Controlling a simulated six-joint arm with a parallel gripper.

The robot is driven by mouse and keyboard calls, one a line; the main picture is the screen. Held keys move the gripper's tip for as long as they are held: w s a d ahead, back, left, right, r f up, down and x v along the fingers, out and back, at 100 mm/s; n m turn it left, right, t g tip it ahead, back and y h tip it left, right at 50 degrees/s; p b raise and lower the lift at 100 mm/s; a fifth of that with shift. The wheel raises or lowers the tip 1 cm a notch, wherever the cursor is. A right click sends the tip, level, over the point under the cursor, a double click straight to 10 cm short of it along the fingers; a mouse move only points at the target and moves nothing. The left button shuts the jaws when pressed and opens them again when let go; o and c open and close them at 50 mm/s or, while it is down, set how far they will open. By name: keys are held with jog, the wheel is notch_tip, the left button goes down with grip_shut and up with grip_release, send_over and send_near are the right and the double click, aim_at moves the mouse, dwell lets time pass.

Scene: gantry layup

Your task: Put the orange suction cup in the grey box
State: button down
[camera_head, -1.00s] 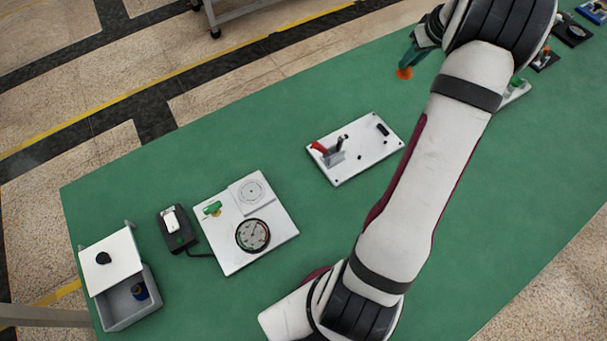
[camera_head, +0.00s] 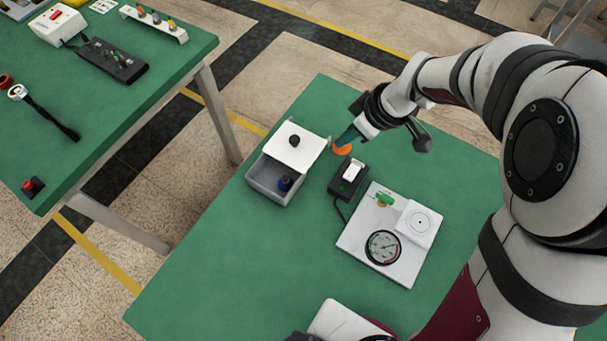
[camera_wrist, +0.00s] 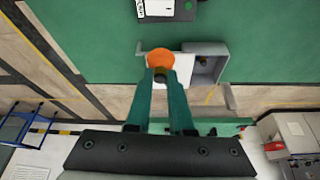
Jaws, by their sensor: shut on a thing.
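The orange suction cup (camera_head: 343,149) is held at the tips of my gripper (camera_head: 347,139), whose green fingers are shut on it. In the wrist view the cup (camera_wrist: 160,61) sits between the fingertips (camera_wrist: 160,76) and hides part of the box lid. The grey box (camera_head: 270,184) stands at the table's far left, left of my gripper. Its white lid (camera_head: 297,148) with a black knob covers the far part, and the near part is open. A dark blue object (camera_head: 285,183) lies inside the open part. The cup is up and to the right of the box, apart from it.
A black switch box (camera_head: 347,179) with a white rocker stands just right of the grey box. A white panel with a dial gauge (camera_head: 383,247) lies nearer. A second green table (camera_head: 110,110) with several devices is at the left, across a gap.

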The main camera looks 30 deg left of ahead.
jog(key=shift+n+g, duration=0.3)
jog(key=shift+n, duration=0.5)
jog(key=s+a+f, duration=0.2)
jog(key=s+a, duration=0.1)
jog(key=a, duration=0.1)
jog(key=s+a+f, duration=0.2)
jog(key=s+a, duration=0.1)
jog(key=a, duration=0.2)
jog(key=s+a+f, duration=0.3)
jog(key=a, duration=0.1)
jog(key=shift+a, duration=0.25)
jog(key=shift+s+a+f, duration=0.1)
jog(key=shift+a+f, duration=0.05)
jog(key=shift+f, duration=1.95)
jog(key=shift+f, duration=0.15)
jog(key=c, duration=1.1)
grip_release()
